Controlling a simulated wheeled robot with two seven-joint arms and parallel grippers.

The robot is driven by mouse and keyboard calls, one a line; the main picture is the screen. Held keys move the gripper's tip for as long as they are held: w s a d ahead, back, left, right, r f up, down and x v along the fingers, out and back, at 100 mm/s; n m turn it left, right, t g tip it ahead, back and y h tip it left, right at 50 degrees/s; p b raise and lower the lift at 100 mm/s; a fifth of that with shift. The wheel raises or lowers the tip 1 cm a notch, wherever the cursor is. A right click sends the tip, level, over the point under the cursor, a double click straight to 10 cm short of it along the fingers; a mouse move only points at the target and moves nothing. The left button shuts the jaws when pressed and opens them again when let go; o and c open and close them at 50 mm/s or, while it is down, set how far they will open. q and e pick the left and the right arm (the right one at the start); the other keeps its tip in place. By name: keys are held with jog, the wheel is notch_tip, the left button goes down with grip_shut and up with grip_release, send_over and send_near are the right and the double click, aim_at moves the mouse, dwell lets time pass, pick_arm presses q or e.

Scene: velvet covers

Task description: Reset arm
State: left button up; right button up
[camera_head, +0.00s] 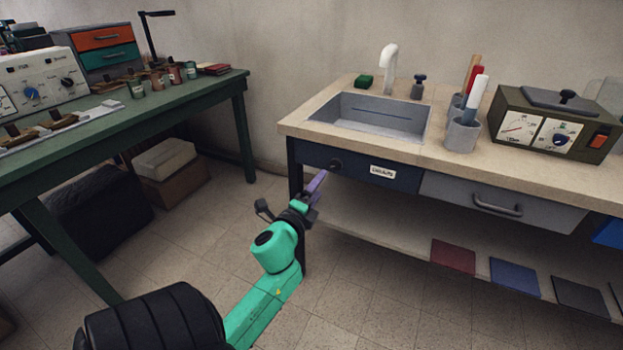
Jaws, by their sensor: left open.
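My left arm comes in from the lower left, green with a black joint cover. Its gripper (317,187), with purple fingers, is raised in front of the sink bench's left end, near the dark blue drawer (350,170) with a round black knob. The gripper is open and no object shows between its fingers. The picture does not show whether the fingers touch the bench. My right arm and gripper are not in view.
The bench top (300,122) carries a sink (375,115), a cup of tools (462,134) and an olive device (560,120). Coloured covers (514,277) lie on the lower shelf. A green table (110,135) stands at left.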

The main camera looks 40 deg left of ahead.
pick_arm(q)
jog(key=v, duration=0.4)
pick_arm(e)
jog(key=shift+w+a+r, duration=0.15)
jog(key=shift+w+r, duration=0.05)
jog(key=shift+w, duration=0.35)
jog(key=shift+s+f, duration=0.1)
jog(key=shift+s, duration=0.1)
